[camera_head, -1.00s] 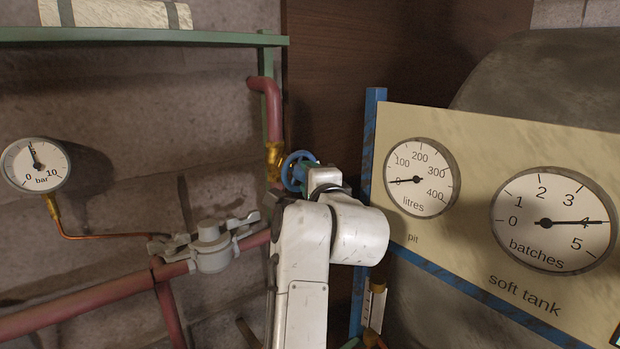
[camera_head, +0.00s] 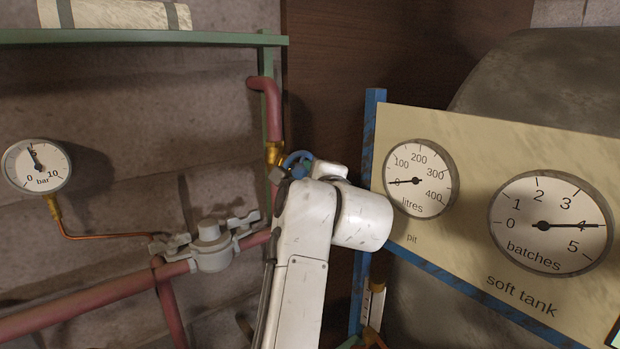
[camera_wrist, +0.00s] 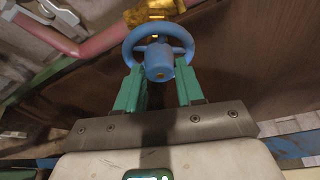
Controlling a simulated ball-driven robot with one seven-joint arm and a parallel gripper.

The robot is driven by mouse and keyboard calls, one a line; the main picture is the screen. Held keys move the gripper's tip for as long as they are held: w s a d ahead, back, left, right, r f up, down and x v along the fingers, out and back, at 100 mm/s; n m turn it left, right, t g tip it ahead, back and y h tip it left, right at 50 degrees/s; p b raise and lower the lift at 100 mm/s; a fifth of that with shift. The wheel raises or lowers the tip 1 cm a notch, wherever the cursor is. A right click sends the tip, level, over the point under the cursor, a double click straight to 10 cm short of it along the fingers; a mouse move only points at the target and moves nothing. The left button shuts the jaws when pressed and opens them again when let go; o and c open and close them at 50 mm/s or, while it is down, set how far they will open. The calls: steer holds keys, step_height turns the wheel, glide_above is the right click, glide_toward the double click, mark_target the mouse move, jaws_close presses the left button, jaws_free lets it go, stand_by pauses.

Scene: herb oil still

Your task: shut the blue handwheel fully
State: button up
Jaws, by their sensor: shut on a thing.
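The blue handwheel (camera_head: 297,160) sits on a brass valve (camera_head: 273,153) at the foot of a red pipe. In the head view my arm hides most of it. In the wrist view the handwheel (camera_wrist: 134,38) faces me, with a rounded hub in its middle. My gripper (camera_wrist: 159,76) has its two green fingers at the lower rim, one on either side of the hub. It is shut on the handwheel. In the head view the fingers are hidden behind my wrist.
A grey valve (camera_head: 210,245) sits on the red pipe to the left. A pressure gauge (camera_head: 37,165) reads about mid-scale. A cream gauge panel (camera_head: 470,180) with a blue frame stands close to the right of my wrist. A green shelf (camera_head: 140,37) is above left.

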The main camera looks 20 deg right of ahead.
steer(key=o, duration=1)
steer(key=shift+o, duration=0.2)
steer(key=shift+s, duration=0.1)
steer(key=s+r+b, duration=0.1)
steer(key=s+b, duration=0.2)
steer(key=s, duration=0.7)
steer(key=shift+s+a, duration=0.25)
steer(key=shift+a, duration=0.05)
